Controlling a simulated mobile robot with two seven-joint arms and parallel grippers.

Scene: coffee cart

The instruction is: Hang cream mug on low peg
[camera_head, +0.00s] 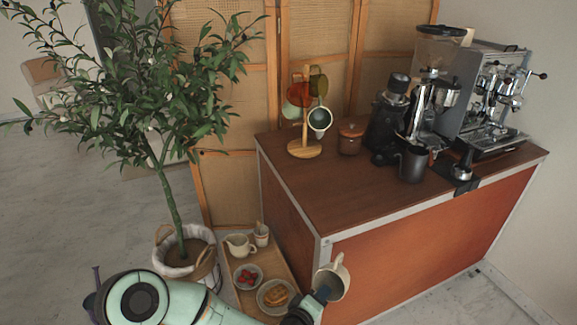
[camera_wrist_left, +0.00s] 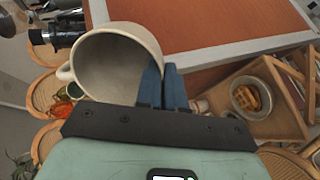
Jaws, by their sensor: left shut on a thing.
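The cream mug (camera_head: 337,280) is held by my left gripper (camera_head: 322,294) in front of the cart's near left corner. In the left wrist view the fingers (camera_wrist_left: 165,85) are shut on the rim wall of the mug (camera_wrist_left: 115,62). Its open mouth faces that camera and its handle points left. In the head view its handle is at the top. The wooden mug tree (camera_head: 305,142) stands on the cart top, well beyond the gripper. Several mugs hang on its upper part, and they hide some pegs. I cannot make out a free low peg. My right gripper is out of view.
The cart top (camera_head: 290,190) is clear at front left. A lidded brown jar (camera_head: 350,139), grinder (camera_head: 385,122), dark pitcher (camera_head: 412,164) and espresso machine (camera_head: 490,95) stand right of the tree. A low tray (camera_head: 249,300) with dishes and a potted tree (camera_head: 176,245) are left of the cart.

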